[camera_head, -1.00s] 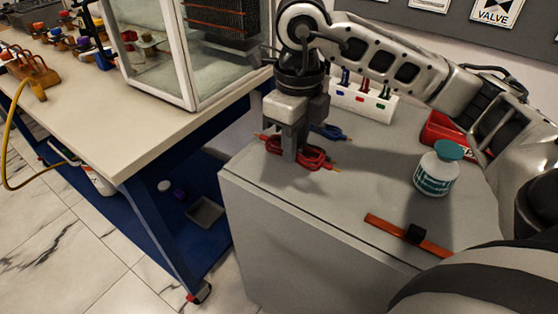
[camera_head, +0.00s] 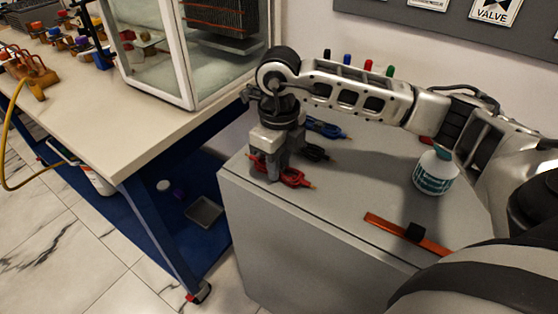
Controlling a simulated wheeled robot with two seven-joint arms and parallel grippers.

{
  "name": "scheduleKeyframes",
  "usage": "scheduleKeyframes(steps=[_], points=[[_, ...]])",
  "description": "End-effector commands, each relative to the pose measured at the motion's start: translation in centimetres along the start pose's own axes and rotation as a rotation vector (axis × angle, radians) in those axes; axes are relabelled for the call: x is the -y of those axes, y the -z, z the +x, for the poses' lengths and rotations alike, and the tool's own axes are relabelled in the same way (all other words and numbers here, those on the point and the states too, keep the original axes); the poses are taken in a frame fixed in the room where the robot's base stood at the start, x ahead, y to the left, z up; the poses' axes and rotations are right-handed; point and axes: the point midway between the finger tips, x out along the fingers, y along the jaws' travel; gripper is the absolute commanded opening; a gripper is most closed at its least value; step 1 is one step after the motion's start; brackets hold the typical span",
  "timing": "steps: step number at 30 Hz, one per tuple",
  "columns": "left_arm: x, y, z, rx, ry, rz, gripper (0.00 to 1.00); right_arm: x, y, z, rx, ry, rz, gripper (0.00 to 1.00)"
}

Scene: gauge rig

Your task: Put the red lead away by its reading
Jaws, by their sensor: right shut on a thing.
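The red lead (camera_head: 294,178) is a looped red cable with thin ends, near the front left corner of the grey cabinet top. My right gripper (camera_head: 273,174) points down and is shut on it; whether the lead touches the top is hard to tell. A black lead (camera_head: 316,153) lies just behind the gripper, and a blue lead (camera_head: 325,128) lies farther back. No reading on a gauge can be made out. My left gripper is not in view.
Several coloured tips, one of them red (camera_head: 368,65), stick up behind my right arm, which hides their holder. A white bottle with a teal label (camera_head: 434,174) and an orange bar with a black slider (camera_head: 385,224) stand right on the grey top (camera_head: 340,205). A glass-walled case (camera_head: 145,60) stands on the left bench.

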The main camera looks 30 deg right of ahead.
Motion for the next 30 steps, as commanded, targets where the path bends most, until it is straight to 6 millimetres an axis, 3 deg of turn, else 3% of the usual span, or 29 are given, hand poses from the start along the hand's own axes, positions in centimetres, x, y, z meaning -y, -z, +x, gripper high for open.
scheduleKeyframes(steps=[3, 4, 6, 18, 30], points=[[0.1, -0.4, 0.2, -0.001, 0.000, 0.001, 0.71, 0.0, 0.0, 0.5, 0.000, 0.000, 0.000, 0.01], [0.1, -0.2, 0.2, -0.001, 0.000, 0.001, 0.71, 0.0, 0.0, 0.3, 0.000, 0.000, 0.000, 0.32], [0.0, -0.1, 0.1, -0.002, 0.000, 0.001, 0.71, 0.0, 0.0, 0.3, 0.000, 0.000, 0.000, 0.46], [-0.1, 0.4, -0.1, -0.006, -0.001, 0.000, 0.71, 0.0, 0.0, -0.8, 0.002, 0.000, 0.001, 0.46], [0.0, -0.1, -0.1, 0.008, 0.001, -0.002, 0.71, 0.0, -0.1, -8.9, 0.004, 0.001, 0.001, 0.46]])
